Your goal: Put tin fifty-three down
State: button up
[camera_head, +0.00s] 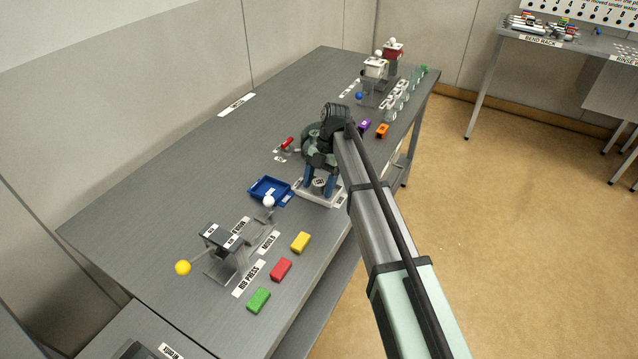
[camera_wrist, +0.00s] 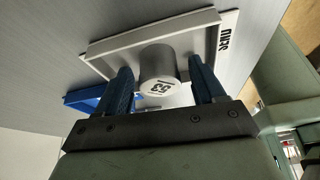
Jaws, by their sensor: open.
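Tin fifty-three (camera_wrist: 158,64) is a grey cylinder with a white end marked 53, seen in the wrist view. It stands in a shallow pale tray (camera_wrist: 106,44) with a label at one end. My gripper (camera_wrist: 160,76) is open, with one blue finger on each side of the tin. Gaps show between the fingers and the tin. In the head view my gripper (camera_head: 320,182) points down over the pale tray (camera_head: 335,200), and the tin's round top shows between the fingers. Part of the tray is hidden by my arm.
A blue tray (camera_head: 262,191) lies just left of the pale tray. A rib press (camera_head: 228,240) with a yellow knob and several coloured blocks (camera_head: 281,269) stand nearer. A red-handled item (camera_head: 288,144), purple and orange blocks (camera_head: 382,130) and jars (camera_head: 392,104) are farther back. The table's left side is clear.

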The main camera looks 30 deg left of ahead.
jog(key=shift+r, duration=0.1)
jog(key=v, duration=0.7)
jog(key=shift+r, duration=0.3)
jog(key=shift+d, duration=0.15)
